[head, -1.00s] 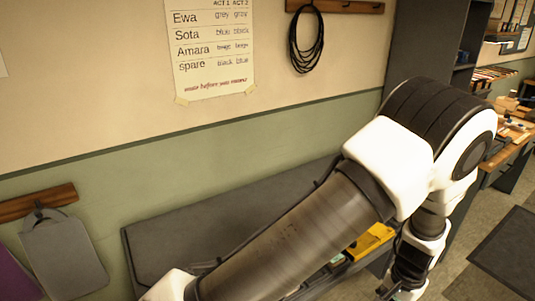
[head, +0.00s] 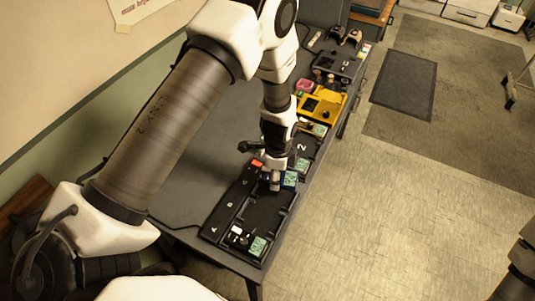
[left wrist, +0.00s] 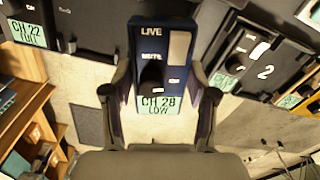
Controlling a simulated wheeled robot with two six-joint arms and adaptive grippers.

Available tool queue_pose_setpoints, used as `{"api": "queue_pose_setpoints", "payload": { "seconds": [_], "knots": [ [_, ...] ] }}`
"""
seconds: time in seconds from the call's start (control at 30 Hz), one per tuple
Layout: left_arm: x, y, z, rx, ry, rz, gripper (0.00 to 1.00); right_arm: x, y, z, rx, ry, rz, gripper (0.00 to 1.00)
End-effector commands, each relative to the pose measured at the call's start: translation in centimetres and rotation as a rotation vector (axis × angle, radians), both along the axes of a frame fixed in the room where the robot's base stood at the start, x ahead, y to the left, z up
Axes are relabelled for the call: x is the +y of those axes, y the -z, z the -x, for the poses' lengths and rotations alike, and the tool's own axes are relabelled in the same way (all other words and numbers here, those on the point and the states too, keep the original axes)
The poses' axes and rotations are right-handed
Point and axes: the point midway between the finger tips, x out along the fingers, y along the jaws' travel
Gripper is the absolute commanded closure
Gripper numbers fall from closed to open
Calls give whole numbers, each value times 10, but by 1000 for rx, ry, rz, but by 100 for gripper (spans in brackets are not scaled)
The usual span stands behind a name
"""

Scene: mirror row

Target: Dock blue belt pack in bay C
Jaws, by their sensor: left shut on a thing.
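The blue belt pack (left wrist: 148,35) is between the two fingers of my left gripper (left wrist: 160,94) in the left wrist view, with "LIVE", "MUTE" and a green "CH 28 LOW" display showing. In the head view my left gripper (head: 275,181) points down over the far end of the black dock (head: 210,228), beside the letter C. The pack's green display (head: 290,179) shows beside the fingers. I cannot tell whether the pack touches the dock. Letters A, B and C run along the dock's left side. My right gripper is not in view.
A pack with a green display (head: 258,245) sits at the A end; it reads CH 22 in the left wrist view (left wrist: 27,33). A unit marked 2 (head: 304,147) and a yellow tray (head: 322,106) stand beyond the dock. Open floor lies right of the table.

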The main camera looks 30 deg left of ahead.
Motion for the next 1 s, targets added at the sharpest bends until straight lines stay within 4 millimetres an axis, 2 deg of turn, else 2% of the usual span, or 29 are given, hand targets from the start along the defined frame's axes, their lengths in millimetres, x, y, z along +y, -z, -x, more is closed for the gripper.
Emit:
{"api": "queue_pose_setpoints", "payload": {
  "seconds": [0.03,0.1,0.2,0.63,1.0],
  "knots": [
    [3,-5,3,2,93,2,83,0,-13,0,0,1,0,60],
    [6,-1,4,-2,200,1,83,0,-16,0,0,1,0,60],
    [7,6,5,-2,262,1,83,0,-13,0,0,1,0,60],
    [7,51,4,-4,262,1,83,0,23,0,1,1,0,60],
    [7,54,4,-3,261,2,83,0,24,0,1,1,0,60]
  ]
}}
